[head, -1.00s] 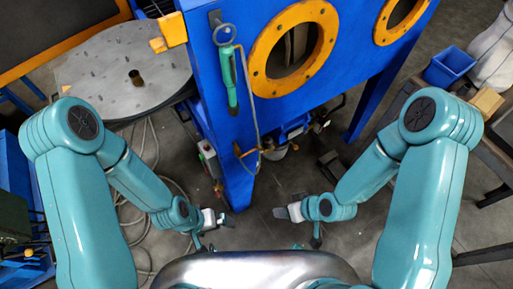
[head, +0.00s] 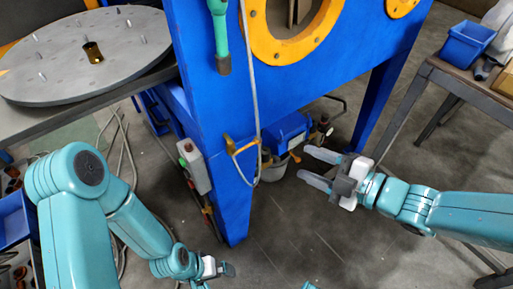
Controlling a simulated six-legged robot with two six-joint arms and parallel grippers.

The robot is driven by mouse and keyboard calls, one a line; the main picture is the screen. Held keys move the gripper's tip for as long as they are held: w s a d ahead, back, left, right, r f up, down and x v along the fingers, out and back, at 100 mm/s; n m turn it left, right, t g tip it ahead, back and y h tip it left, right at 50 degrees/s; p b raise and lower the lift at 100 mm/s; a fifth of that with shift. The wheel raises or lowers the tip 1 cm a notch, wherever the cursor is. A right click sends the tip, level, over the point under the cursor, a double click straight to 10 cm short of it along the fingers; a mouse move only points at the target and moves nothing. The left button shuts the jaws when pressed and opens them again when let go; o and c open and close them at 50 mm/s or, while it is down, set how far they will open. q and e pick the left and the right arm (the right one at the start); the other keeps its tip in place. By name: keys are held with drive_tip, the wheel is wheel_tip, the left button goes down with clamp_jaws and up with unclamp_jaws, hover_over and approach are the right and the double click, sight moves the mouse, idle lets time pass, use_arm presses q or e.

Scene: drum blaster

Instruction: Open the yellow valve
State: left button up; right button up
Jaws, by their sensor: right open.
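A yellow-orange valve handle (head: 241,147) sits on the front of the blue cabinet's leg, beside a grey hose. A smaller orange lever (head: 295,157) shows lower and behind, by the pipe fittings under the cabinet. I cannot tell which is the yellow valve. My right gripper (head: 308,165) is open and empty, its two fingers pointing left. In the picture its tips lie right beside the orange lever and to the right of the valve handle; the depth gap is unclear. My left gripper (head: 226,270) is low, below the cabinet leg, and its jaws are too small to read.
The blue cabinet (head: 330,85) has yellow port rings (head: 262,40). A green-handled tool (head: 220,35) hangs on it. A grey round plate (head: 60,75) lies on a table at left. A blue bin (head: 466,43) stands on a bench at right. Hoses lie on the floor at left.

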sight(257, 140)
drive_tip(key=b+x, duration=0.3)
drive_tip(key=x, duration=1.2)
drive_tip(key=shift+f+b, duration=0.1)
drive_tip(key=shift+b, duration=0.25)
clamp_jaws()
